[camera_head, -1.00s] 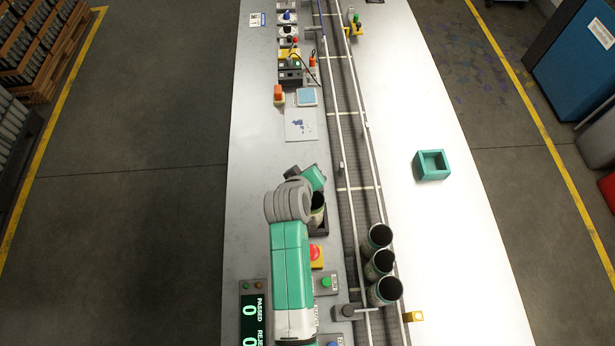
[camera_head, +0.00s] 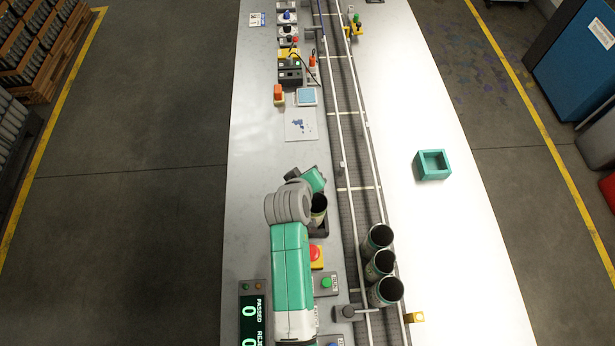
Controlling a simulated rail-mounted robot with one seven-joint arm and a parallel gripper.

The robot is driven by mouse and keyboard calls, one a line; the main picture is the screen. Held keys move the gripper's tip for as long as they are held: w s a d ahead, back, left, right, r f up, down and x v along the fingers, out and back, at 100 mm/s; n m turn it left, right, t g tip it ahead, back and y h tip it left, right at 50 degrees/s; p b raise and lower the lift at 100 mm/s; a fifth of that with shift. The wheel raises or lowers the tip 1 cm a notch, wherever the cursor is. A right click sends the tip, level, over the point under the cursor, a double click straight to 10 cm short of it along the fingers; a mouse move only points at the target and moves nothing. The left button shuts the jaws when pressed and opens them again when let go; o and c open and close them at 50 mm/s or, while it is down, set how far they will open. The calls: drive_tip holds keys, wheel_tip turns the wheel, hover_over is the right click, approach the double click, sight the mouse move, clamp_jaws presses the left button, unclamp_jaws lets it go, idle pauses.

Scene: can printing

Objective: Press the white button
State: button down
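I cannot make out a white button for certain. A green button (camera_head: 326,283) sits on a grey box right of my arm, and a large red button (camera_head: 315,252) on a yellow base is just beyond it. At the bottom edge, a blue button (camera_head: 333,344) is partly cut off. My arm reaches up the left part of the table and bends at the grey wrist. The gripper's fingers are hidden behind the wrist, near an open can (camera_head: 318,205) in a dark holder. I cannot tell whether the gripper touches that can.
A conveyor (camera_head: 347,170) runs along the table, with three open cans (camera_head: 380,264) at its right side. A teal box (camera_head: 432,165) stands on the clear right part. Small devices (camera_head: 289,55) line the far left. A PASSED display (camera_head: 254,315) is beside my arm.

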drive_tip(key=shift+f+b, duration=0.35)
drive_tip(key=shift+f, duration=0.2)
drive_tip(key=shift+r, duration=0.15)
idle(0.5)
drive_tip(key=shift+r+p, duration=1.15)
drive_tip(key=shift+p, duration=0.05)
wheel_tip(320, 180, up, 5)
drive_tip(key=p, duration=0.4)
drive_tip(key=shift+p, duration=0.3)
drive_tip(key=shift+r, duration=0.1)
